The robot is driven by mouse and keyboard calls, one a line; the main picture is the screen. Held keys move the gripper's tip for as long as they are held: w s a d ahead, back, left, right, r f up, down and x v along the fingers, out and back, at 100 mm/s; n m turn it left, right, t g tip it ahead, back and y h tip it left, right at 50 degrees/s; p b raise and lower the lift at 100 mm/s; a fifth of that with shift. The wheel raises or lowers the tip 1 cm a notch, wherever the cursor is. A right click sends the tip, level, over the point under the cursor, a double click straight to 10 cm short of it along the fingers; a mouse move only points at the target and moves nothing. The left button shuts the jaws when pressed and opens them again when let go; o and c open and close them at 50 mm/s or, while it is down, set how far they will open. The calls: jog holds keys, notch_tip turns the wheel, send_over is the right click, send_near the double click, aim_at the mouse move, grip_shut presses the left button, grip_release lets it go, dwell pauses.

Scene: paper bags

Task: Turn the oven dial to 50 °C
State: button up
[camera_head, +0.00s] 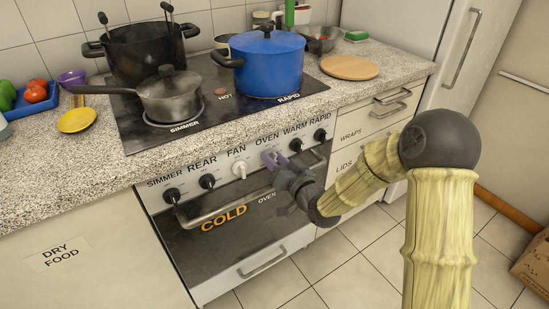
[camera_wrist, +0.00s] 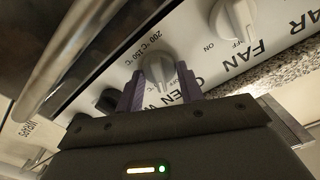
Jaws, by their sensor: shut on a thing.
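The oven dial (camera_wrist: 155,62) is a light grey knob on the stove's front panel, seen upside down in the wrist view. Marks reading 200 °C and 150 °C show beside it; other marks are hidden by my gripper. My gripper (camera_head: 275,159) reaches the panel under the OVEN label in the head view, covering most of the dial there. In the wrist view its purple fingers (camera_wrist: 160,84) stand on both sides of the dial and are shut on it. I cannot tell the exact dial setting.
The white fan dial (camera_head: 239,170) is just left of my gripper, and the black warm dial (camera_head: 295,145) is just right. The oven door handle (camera_head: 215,213) runs below. A blue pot (camera_head: 268,65) and other cookware stand on the cooktop above.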

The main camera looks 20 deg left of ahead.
jog(key=m+p, duration=0.2)
jog(key=m, duration=0.2)
jog(key=shift+d+f+m, duration=0.1)
jog(key=shift+m, duration=0.3)
jog(key=o, duration=1)
jog(key=p+v, duration=1.1)
jog(key=v, duration=0.6)
jog(key=shift+s+d+p, duration=0.1)
jog(key=shift+s+p, duration=0.05)
jog(key=shift+p, duration=0.15)
